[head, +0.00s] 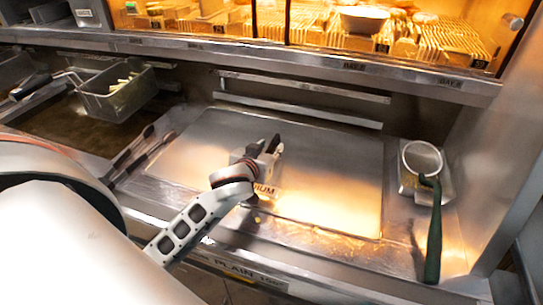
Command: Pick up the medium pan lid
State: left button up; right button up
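A flat, shiny metal lid (330,170) lies over the middle of the range. A pale label (265,190) near its front edge reads "…IUM", partly hidden by my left wrist; I take this as the medium pan lid. My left gripper (268,147) is over the lid, left of its middle, with its fingers pointing away towards the back. The fingers are small and dark here, and whether they are apart or closed cannot be told. No handle of the lid can be made out; the gripper and wrist hide part of its surface. My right gripper is out of view.
A grey fry basket (118,95) stands at the left back. Tongs (140,155) lie left of the lid. A lit food shelf (330,63) runs along the back, with a steel wall at right.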

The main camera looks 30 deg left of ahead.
pick_arm(q)
jog(key=shift+w, duration=0.15)
grip_shut()
jog(key=shift+r, duration=0.1)
